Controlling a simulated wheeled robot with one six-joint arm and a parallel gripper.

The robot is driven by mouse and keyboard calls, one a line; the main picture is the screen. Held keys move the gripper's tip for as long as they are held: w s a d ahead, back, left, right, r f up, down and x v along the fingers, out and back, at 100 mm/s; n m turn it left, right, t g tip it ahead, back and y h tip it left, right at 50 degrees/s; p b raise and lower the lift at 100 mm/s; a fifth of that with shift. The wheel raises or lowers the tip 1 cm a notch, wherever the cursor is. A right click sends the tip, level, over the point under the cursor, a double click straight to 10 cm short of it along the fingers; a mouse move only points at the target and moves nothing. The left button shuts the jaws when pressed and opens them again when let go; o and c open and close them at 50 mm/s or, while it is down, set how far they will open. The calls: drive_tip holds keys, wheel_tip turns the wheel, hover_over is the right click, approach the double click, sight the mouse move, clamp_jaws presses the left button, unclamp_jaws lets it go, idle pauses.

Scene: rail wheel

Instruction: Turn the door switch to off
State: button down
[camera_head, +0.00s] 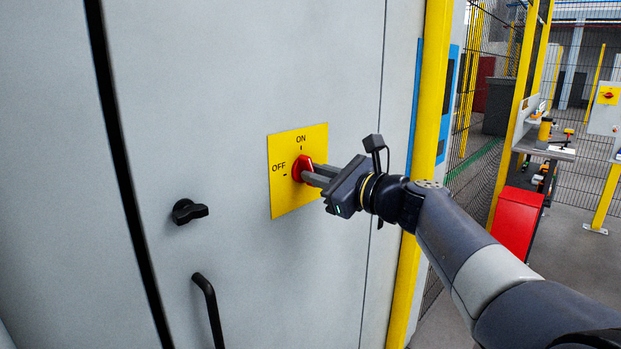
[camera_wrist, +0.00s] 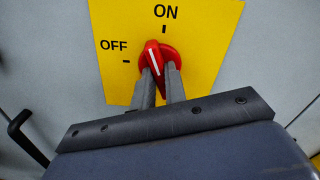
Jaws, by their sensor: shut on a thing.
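The door switch is a red rotary knob (camera_head: 301,167) on a yellow plate (camera_head: 284,199) with black ON and OFF labels, fixed to a grey cabinet door. In the wrist view the knob (camera_wrist: 152,52) has a white line that points up and slightly left, between the ON mark (camera_wrist: 164,29) and the OFF mark (camera_wrist: 126,61), nearer ON. My gripper (camera_head: 310,172) comes in from the right and is shut on the knob. In the wrist view its two fingers (camera_wrist: 160,76) sit on either side of the knob's lower part, which they partly hide.
A black latch knob (camera_head: 189,211) and a black handle (camera_head: 208,308) are on the cabinet to the left. A yellow post (camera_head: 428,120) stands right of the cabinet. Beyond it are a mesh fence, a red box (camera_head: 517,220) and a workbench.

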drive_tip(key=shift+f, duration=0.1)
idle(0.3)
drive_tip(key=shift+n+b, duration=2.3)
drive_tip(key=shift+n+b, duration=2.1)
drive_tip(key=shift+n, duration=0.2)
